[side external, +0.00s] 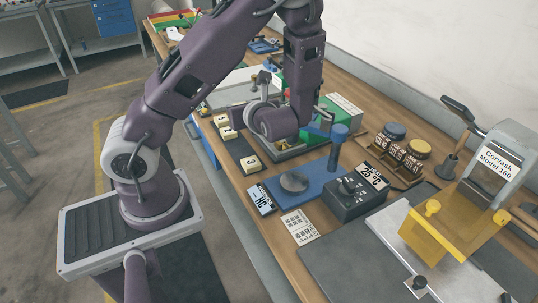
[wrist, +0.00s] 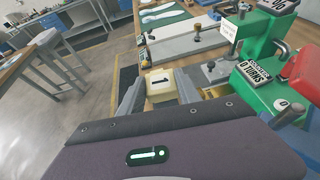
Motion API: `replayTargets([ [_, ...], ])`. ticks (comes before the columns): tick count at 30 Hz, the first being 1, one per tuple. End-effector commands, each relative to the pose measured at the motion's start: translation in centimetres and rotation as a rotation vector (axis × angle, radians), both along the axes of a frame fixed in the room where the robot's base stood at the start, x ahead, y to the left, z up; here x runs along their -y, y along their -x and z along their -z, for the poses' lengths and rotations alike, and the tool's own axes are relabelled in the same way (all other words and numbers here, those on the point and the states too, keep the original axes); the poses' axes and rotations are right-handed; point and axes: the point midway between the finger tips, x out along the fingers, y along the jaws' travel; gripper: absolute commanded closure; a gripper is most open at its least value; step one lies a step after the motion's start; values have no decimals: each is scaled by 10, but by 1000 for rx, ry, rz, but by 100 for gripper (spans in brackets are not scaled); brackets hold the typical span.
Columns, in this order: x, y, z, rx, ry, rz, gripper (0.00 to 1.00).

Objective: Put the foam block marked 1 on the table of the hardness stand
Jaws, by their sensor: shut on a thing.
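The foam block marked 1 (wrist: 160,88) is pale cream with a black numeral on a white label. In the wrist view it sits between the two grey fingers of my gripper (wrist: 159,96), which is shut on it. In the side view my gripper is partly hidden by my wrist, near the row of blocks. I cannot tell there whether the block is clear of the surface. The apparent hardness stand (side external: 320,172) has a blue base, a blue column and a round grey table (side external: 294,182). The table is empty and stands to the right of my gripper.
Another numbered block (side external: 250,163) lies on the dark mat near the stand. A display (side external: 262,199) and a printed card (side external: 299,227) lie in front of the stand. A dark control box (side external: 355,194) is at its right. A green machine (wrist: 268,75) stands close right of my gripper.

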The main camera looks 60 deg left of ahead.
Motion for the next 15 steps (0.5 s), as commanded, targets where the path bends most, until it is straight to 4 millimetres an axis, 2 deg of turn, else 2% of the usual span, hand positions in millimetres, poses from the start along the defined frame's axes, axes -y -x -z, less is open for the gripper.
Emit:
replayTargets([
  [3,0,-1,-35,12,3,-1,97],
  [6,0,-1,-60,11,3,-1,97],
  [15,1,-1,-113,8,3,1,97],
])
